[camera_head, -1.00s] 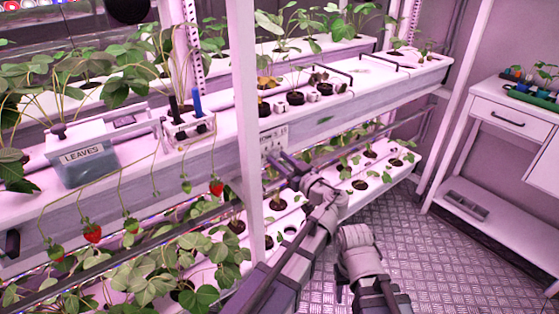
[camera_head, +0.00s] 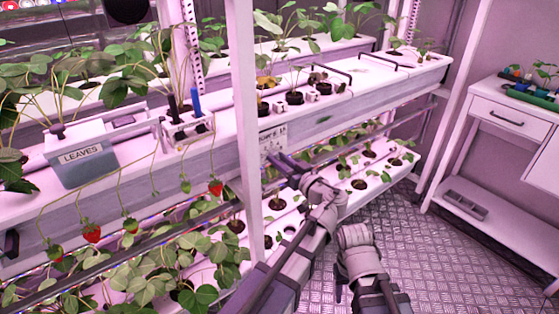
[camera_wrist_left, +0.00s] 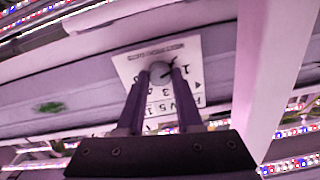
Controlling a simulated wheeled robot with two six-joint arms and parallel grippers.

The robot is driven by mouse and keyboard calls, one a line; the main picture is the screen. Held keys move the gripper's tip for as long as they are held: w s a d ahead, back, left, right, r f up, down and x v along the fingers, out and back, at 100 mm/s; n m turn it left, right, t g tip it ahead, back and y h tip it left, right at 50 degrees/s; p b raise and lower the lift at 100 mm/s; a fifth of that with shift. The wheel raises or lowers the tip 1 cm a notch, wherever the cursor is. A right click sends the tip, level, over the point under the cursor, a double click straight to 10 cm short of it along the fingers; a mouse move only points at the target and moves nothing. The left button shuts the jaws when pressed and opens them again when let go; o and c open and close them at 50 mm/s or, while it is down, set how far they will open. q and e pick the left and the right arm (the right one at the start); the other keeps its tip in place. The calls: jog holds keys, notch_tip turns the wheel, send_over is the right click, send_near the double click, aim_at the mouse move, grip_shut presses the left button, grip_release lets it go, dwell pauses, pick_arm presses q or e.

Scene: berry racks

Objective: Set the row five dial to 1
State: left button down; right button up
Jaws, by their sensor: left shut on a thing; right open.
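The row five dial (camera_wrist_left: 160,73) is a round grey knob on a white plate (camera_wrist_left: 190,88) with printed numbers, seen tilted and nearly upside down in the left wrist view. My left gripper (camera_wrist_left: 160,78) is shut on the dial, one finger on each side. A 1 shows just right of the knob; I cannot tell surely where the dial points. In the head view the plate (camera_head: 272,139) is on the rack's front face, and my left gripper (camera_head: 273,158) reaches its lower edge. My right gripper (camera_head: 345,285) is low, away from the dial; its fingers are hard to make out.
A white upright post (camera_head: 246,130) stands just left of the plate. A lower shelf of seedlings (camera_head: 338,205) runs beneath. A LEAVES bin (camera_head: 85,160) and hanging strawberries (camera_head: 216,188) are to the left. The metal floor (camera_head: 450,255) at right is clear.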

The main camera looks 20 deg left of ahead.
pick_arm(q)
jog(key=m, duration=0.5)
jog(key=shift+m, duration=0.4)
dwell(0.4)
jog(key=c, duration=0.6)
grip_release()
